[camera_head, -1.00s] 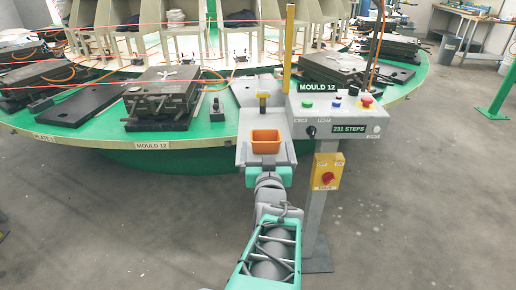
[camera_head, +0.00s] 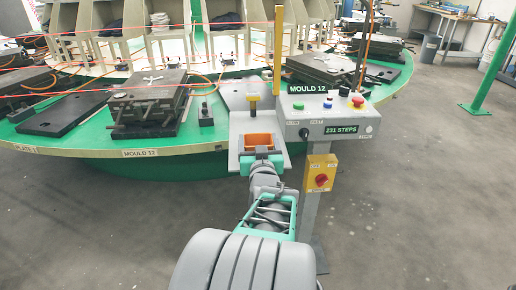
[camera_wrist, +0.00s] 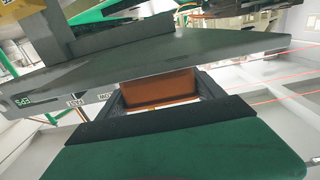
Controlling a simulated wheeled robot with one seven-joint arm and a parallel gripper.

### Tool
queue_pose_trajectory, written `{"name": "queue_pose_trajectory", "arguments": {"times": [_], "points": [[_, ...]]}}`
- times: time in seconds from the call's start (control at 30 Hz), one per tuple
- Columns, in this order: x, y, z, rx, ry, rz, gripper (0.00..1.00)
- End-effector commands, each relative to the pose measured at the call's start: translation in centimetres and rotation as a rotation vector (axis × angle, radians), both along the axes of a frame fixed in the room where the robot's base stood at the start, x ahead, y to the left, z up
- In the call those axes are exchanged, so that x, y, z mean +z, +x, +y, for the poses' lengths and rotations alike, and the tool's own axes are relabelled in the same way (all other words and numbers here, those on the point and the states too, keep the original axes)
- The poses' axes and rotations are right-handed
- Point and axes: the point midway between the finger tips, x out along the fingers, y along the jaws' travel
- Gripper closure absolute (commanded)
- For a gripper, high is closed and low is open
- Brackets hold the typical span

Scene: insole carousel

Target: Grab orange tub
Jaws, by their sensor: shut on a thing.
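The orange tub (camera_head: 259,140) sits at the grey shelf (camera_head: 241,125) beside the control box, at the front edge of the round table. My gripper (camera_head: 262,158) is at its near side and hides its lower part. In the wrist view the orange tub (camera_wrist: 160,89) lies between the two dark fingers of my gripper (camera_wrist: 158,100), which are shut on it. The grey shelf (camera_wrist: 190,57) runs close behind it in that view. I cannot tell whether the tub still touches the shelf.
A control box (camera_head: 330,118) marked MOULD 12 stands on a post just right of the shelf, with a yellow switch box (camera_head: 320,173) below. A mould (camera_head: 150,100) rests on the table at left.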

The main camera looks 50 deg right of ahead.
Motion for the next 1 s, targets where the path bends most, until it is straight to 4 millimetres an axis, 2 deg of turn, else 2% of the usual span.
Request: {"name": "queue_pose_trajectory", "arguments": {"times": [0.03, 0.4, 0.6, 0.73, 0.9, 1.0], "points": [[0.0, 0.0, 0.0, 0.000, 0.000, 0.000, 0.34], [0.0, 0.0, 0.0, 0.000, 0.000, 0.000, 0.63], [0.1, 0.0, 0.0, 0.000, 0.000, 0.000, 0.63], [0.8, 0.0, 0.0, 0.001, -0.003, -0.001, 0.63], [3.3, 0.0, 0.0, 0.001, -0.004, -0.001, 0.63], [5.3, -1.8, -0.1, -0.008, -0.007, -0.005, 0.63]]}}
